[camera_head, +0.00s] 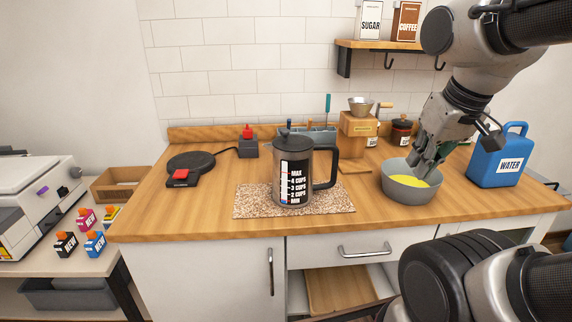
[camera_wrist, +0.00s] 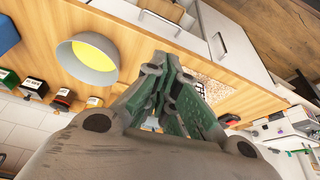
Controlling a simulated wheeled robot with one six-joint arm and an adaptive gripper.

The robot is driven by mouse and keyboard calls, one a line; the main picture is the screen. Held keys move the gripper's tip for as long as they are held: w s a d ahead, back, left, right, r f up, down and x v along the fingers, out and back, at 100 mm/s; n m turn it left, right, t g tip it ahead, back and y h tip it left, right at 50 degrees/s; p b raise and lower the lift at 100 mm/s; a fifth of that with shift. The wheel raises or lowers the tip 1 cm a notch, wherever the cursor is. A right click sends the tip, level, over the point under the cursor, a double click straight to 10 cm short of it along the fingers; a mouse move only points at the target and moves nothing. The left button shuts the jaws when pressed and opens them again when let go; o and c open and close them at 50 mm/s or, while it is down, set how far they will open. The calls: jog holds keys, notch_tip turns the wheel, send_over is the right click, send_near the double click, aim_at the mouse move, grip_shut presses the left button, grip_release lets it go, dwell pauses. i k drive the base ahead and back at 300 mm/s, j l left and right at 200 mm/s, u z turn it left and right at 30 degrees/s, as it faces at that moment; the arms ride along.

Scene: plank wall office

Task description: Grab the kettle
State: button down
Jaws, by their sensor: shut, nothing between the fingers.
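The kettle (camera_head: 293,172) is a dark grey cylinder with a black lid, a black handle on its right side and a printed cup scale. It stands upright on a speckled mat (camera_head: 246,202) on the wooden counter. My gripper (camera_head: 424,170) is to the right of the kettle, apart from it, pointing down near the grey bowl. In the wrist view my gripper (camera_wrist: 172,72) has its green-padded fingers shut with nothing held. The kettle is mostly hidden behind the fingers there; part of the mat (camera_wrist: 217,92) shows.
A grey bowl (camera_head: 410,193) with yellow contents sits beside my gripper; it also shows in the wrist view (camera_wrist: 88,58). A blue water jug (camera_head: 499,158) stands right. A grinder (camera_head: 358,125) is behind the kettle, a black round base (camera_head: 190,161) left.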

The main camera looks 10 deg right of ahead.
aim_at(293, 187)
jog(key=j+z, duration=0.1)
jog(key=j, duration=0.6)
jog(key=j+z, duration=0.15)
jog(key=j, duration=0.5)
jog(key=k+j+z, duration=0.1)
jog(key=j, duration=0.55)
jog(key=i+j+z, duration=0.1)
jog(key=i+j, duration=0.2)
jog(key=j, duration=0.15)
